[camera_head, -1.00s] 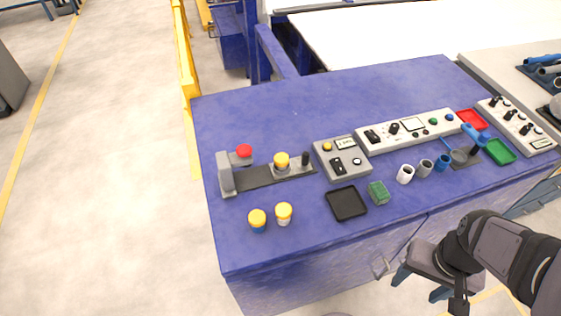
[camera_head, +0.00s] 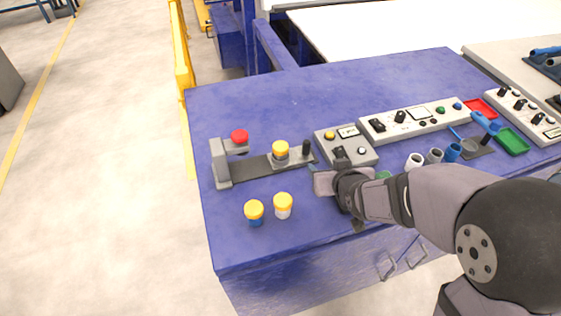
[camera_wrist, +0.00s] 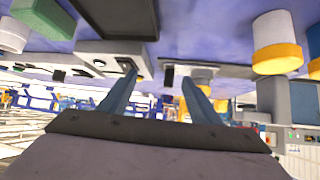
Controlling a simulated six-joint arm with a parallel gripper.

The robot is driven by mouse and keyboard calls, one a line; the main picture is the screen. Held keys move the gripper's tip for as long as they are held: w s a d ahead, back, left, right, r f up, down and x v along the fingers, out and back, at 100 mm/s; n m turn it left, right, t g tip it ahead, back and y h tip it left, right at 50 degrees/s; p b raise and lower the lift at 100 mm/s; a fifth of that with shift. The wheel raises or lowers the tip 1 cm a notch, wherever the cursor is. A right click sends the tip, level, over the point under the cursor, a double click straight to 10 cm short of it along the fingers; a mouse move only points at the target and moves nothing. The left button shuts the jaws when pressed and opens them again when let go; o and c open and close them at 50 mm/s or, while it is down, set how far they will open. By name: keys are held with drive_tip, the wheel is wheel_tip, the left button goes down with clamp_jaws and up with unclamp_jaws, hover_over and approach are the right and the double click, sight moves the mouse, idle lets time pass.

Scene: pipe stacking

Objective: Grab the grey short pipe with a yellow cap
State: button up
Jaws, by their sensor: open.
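A white pipe with a yellow cap (camera_head: 283,206) and a blue one with a yellow cap (camera_head: 254,213) stand in front. The fixture's grey post with a red knob (camera_head: 239,137) is left. A control box (camera_head: 345,147) is behind my gripper.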

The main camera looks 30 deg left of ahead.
sight(280, 144)
drive_tip(key=a+y, duration=0.1)
drive_tip(key=a, duration=0.2)
drive_tip(key=s+a+n+y+b, duration=0.1)
drive_tip(key=a, duration=0.3)
drive_tip(key=a+r+n+t+y, duration=0.1)
drive_tip(key=a, duration=0.3)
drive_tip(key=shift+s+y+b, duration=0.3)
drive_tip(key=shift+s, duration=0.1)
drive_tip(key=shift+p+x, duration=0.9)
drive_tip(key=shift+x, duration=2.7)
drive_tip(key=shift+w+d+f, duration=0.1)
drive_tip(key=shift+w+d, duration=0.05)
drive_tip(key=shift+c, duration=0.5)
drive_tip(key=c, duration=1.1)
wheel_tip(280, 144, up, 10)
drive_tip(key=shift+r+b, duration=0.1)
drive_tip(key=shift+b, duration=0.3)
